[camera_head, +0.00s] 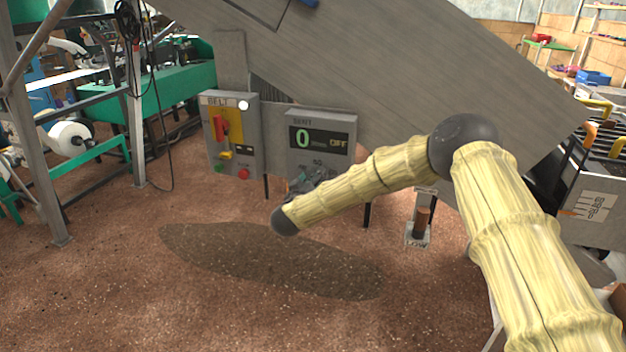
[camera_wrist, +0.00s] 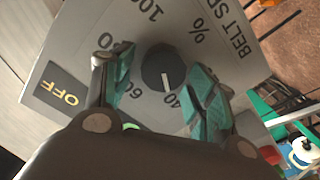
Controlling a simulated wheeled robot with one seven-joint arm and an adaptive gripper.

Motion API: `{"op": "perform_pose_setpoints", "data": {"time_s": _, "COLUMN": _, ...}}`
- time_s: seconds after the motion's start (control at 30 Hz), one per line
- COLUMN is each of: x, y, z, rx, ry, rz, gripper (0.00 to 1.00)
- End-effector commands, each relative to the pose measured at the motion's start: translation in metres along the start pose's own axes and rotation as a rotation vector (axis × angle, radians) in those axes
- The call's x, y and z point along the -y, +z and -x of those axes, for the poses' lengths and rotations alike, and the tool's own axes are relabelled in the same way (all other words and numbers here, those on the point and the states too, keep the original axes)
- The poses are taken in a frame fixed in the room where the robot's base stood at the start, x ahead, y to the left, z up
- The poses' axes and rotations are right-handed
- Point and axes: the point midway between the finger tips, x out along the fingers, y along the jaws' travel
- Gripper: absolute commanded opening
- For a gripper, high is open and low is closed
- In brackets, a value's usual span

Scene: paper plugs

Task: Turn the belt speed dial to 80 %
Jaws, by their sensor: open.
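The belt speed dial (camera_wrist: 158,67) is a dark round knob on a grey panel (camera_wrist: 222,42), seen in the wrist view. Its white pointer line points down in the picture, close to the printed 40. A 100 mark shows above the dial; other marks are partly hidden by my fingers. My gripper (camera_wrist: 153,58) is open, with teal fingers to the left and right of the dial. I cannot tell whether they touch it. In the head view, the panel's display (camera_head: 318,139) reads a green 0 beside OFF. My gripper (camera_head: 309,182) is partly hidden there by my arm.
Left of the panel stands a grey belt box (camera_head: 232,160) with a red and yellow switch and green and red buttons. A large grey sloping conveyor side (camera_head: 370,65) rises behind. A small post (camera_head: 420,225) stands to the right. The brown floor in front is clear.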

Motion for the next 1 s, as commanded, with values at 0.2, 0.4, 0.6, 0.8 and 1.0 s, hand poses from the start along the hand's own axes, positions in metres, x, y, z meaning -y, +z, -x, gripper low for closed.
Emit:
{"op": "perform_pose_setpoints", "data": {"time_s": 0.2, "x": 0.0000, "y": 0.0000, "z": 0.0002, "rx": 0.000, "ry": 0.000, "rz": 0.000, "gripper": 0.37}}
{"op": "perform_pose_setpoints", "data": {"time_s": 0.4, "x": 0.0001, "y": 0.0000, "z": 0.0004, "rx": 0.000, "ry": 0.000, "rz": 0.000, "gripper": 0.12}}
{"op": "perform_pose_setpoints", "data": {"time_s": 0.6, "x": 0.0001, "y": 0.0001, "z": 0.0004, "rx": 0.000, "ry": 0.000, "rz": -0.013, "gripper": 0.12}}
{"op": "perform_pose_setpoints", "data": {"time_s": 0.8, "x": -0.0006, "y": 0.0005, "z": 0.0002, "rx": 0.000, "ry": 0.000, "rz": -0.083, "gripper": 0.12}}
{"op": "perform_pose_setpoints", "data": {"time_s": 1.0, "x": -0.0014, "y": 0.0017, "z": 0.0004, "rx": -0.001, "ry": -0.001, "rz": -0.225, "gripper": 0.12}}
